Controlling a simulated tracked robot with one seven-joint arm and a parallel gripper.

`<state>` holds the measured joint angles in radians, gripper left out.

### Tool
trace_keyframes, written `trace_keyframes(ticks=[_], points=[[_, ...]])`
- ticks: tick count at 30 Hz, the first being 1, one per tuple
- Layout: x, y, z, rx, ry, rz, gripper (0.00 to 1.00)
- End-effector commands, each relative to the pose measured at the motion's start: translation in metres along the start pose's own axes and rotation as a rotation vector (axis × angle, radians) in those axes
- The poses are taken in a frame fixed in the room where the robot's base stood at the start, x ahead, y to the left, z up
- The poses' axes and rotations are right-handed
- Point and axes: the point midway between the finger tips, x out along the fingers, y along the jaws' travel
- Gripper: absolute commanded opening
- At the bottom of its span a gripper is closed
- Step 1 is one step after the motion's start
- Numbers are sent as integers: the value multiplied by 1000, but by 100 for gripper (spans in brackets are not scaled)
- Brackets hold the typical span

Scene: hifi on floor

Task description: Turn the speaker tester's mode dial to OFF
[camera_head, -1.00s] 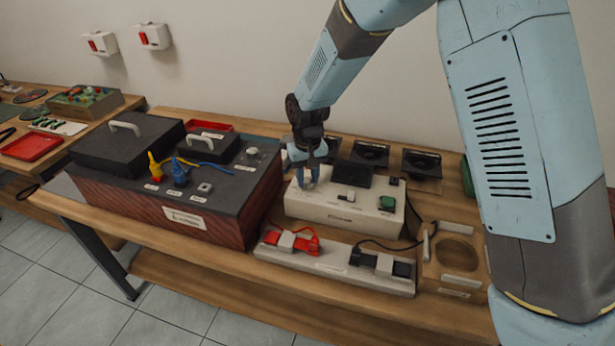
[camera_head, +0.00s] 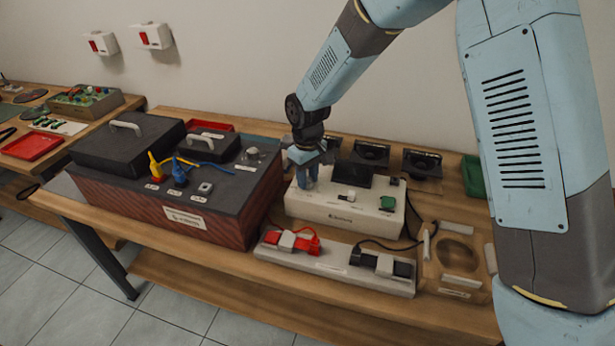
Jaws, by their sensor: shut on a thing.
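The speaker tester (camera_head: 350,215) is a white box on the wooden bench, with a dark screen (camera_head: 353,174) and a green button (camera_head: 388,203) on top. My gripper (camera_head: 306,183) points down onto the left part of its top face. The fingers are shut on the mode dial there. The dial itself is hidden by the fingers, so its pointer and the OFF mark cannot be read.
A dark box with a red-brown front (camera_head: 232,208) stands close on the left, with yellow and blue plugs on top. A power strip (camera_head: 335,264) with red and black plugs lies in front. Several black speakers (camera_head: 421,163) stand behind. A round-holed wooden holder (camera_head: 455,270) is at right.

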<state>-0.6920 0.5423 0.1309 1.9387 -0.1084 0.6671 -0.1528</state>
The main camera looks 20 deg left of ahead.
Motion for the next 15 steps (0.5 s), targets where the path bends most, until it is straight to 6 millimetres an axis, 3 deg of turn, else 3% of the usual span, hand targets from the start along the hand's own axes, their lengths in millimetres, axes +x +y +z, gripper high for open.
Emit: trace_keyframes(ticks=[6,7,15], points=[[0,1,0,0,0,1,3],[0,1,0,0,0,1,36],[0,0,0,1,0,1,59]])
